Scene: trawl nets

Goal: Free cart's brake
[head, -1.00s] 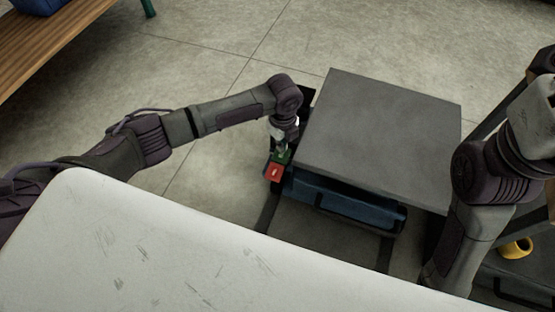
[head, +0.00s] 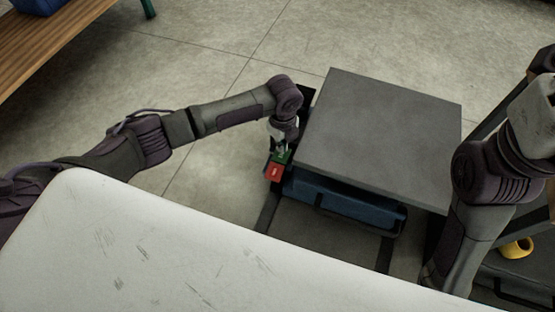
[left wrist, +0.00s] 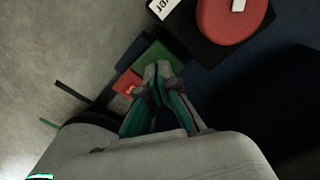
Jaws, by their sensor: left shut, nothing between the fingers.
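A low cart with a flat grey top (head: 380,138) stands right of centre in the head view. At its left side sits a small brake piece with a red part (head: 275,173) bearing a white mark and a green part (head: 284,158). My left gripper (head: 281,151) points down at the green part, shut and empty. In the left wrist view the shut fingertips (left wrist: 164,70) are at the green part (left wrist: 152,57), with the red part (left wrist: 127,83) to their left. Whether they touch it I cannot tell. My right arm shows at the right; its gripper is out of view.
A blue bin (head: 345,199) sits under the cart top. A pale worn surface (head: 150,250) fills the foreground. A wooden bench (head: 45,50) is at upper left. A yellow object (head: 516,248) lies at lower right. In the left wrist view a round red part (left wrist: 230,18) sits on a dark panel.

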